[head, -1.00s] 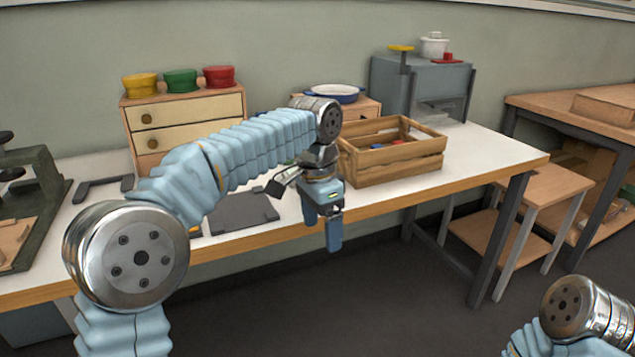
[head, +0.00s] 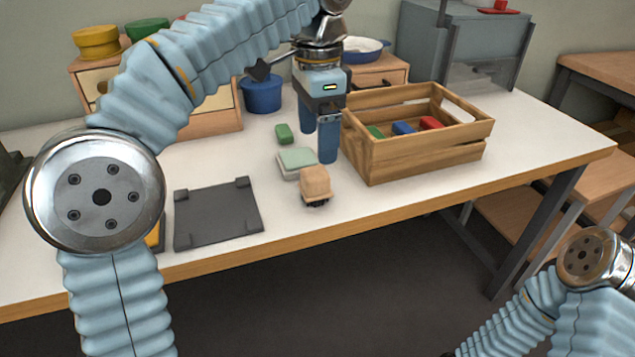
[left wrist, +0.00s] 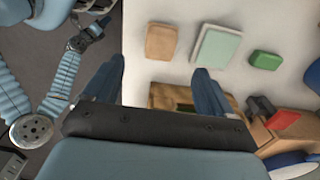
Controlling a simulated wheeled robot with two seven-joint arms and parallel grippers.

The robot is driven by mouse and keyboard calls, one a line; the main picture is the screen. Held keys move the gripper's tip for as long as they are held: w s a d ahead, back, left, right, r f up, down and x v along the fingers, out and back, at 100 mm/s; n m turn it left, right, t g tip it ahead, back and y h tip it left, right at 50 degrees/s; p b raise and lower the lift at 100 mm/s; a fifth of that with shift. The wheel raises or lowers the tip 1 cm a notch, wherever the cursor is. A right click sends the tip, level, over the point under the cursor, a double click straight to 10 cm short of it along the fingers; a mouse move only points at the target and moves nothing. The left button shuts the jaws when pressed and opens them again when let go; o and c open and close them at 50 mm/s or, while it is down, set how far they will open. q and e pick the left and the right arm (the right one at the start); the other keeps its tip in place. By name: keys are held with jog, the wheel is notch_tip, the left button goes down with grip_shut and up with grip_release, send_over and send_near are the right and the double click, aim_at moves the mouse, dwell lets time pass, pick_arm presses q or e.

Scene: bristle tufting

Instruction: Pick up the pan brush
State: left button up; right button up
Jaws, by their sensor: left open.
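The pan brush, a small tan block with dark bristles under it (head: 315,184), sits on the white table near its front edge. It also shows in the left wrist view as a tan block (left wrist: 161,41) near the top middle. My left gripper (head: 317,142) is open and empty, pointing down above the table, behind the brush in the head view. In the left wrist view its fingers (left wrist: 157,88) are apart with nothing between them, and the brush lies beyond them. My right arm shows at the lower right of the head view; its gripper is small and unclear in the left wrist view (left wrist: 88,38).
A pale green block (head: 296,162) lies right beside the brush, with a small green block (head: 284,134) behind. A wooden crate (head: 420,160) with coloured blocks stands close right of my left gripper. A dark grey plate (head: 217,214) lies left. A blue pot (head: 262,95) stands behind.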

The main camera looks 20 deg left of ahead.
aim_at(315, 172)
pick_arm(q)
notch_tip(315, 172, down, 4)
jog(key=shift+b, duration=0.4)
notch_tip(315, 172, down, 6)
jog(key=shift+a+f+b, duration=0.15)
jog(key=shift+b, duration=0.55)
jog(key=c, duration=1.2)
jog(key=shift+o, duration=0.2)
pick_arm(e)
notch_tip(315, 172, down, 3)
